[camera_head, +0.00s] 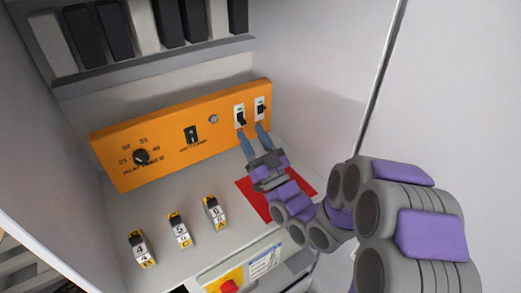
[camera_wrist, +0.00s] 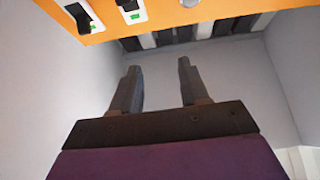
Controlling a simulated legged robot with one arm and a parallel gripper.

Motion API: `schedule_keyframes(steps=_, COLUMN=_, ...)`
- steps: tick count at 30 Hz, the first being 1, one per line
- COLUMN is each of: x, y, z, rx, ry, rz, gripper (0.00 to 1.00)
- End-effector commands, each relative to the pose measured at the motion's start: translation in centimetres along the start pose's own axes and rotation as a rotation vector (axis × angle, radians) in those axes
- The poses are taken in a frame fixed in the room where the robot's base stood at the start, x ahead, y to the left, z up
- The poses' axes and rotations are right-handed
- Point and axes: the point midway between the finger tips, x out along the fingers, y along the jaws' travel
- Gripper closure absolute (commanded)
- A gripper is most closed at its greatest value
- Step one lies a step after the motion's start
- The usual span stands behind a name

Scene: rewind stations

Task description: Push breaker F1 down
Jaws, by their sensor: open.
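An orange panel (camera_head: 170,150) carries two small black toggle breakers on white plates at its right end, the left one (camera_head: 240,115) and the right one (camera_head: 260,107). Labels are too small to tell which is F1. My gripper (camera_head: 255,140) is open and empty, its two fingers just below these breakers; I cannot tell whether they touch the panel. In the wrist view, the fingers (camera_wrist: 158,88) stand apart with nothing between them. Two toggles, one darker at the corner (camera_wrist: 78,16) and one beside it (camera_wrist: 131,9), show at the upper left, away from the fingertips.
The orange panel also holds a round dial (camera_head: 141,157), a black switch (camera_head: 191,134) and a round button (camera_head: 213,119). Several numbered blocks, one of them (camera_head: 180,230), stand on the grey surface. A red patch (camera_head: 252,194) lies under my arm. Grey walls enclose the sides.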

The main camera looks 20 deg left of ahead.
Motion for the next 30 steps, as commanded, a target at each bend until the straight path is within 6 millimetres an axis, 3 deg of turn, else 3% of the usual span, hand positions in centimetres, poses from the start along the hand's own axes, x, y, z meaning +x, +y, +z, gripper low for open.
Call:
schedule_keyframes(steps=9, x=-1.0, y=-0.4, z=-2.1, rx=-0.002, ry=0.017, rz=0.007, gripper=0.55)
schedule_keyframes(steps=30, x=-2.9, y=-1.4, z=-3.5, rx=-0.003, ry=0.014, rz=0.004, gripper=0.55)
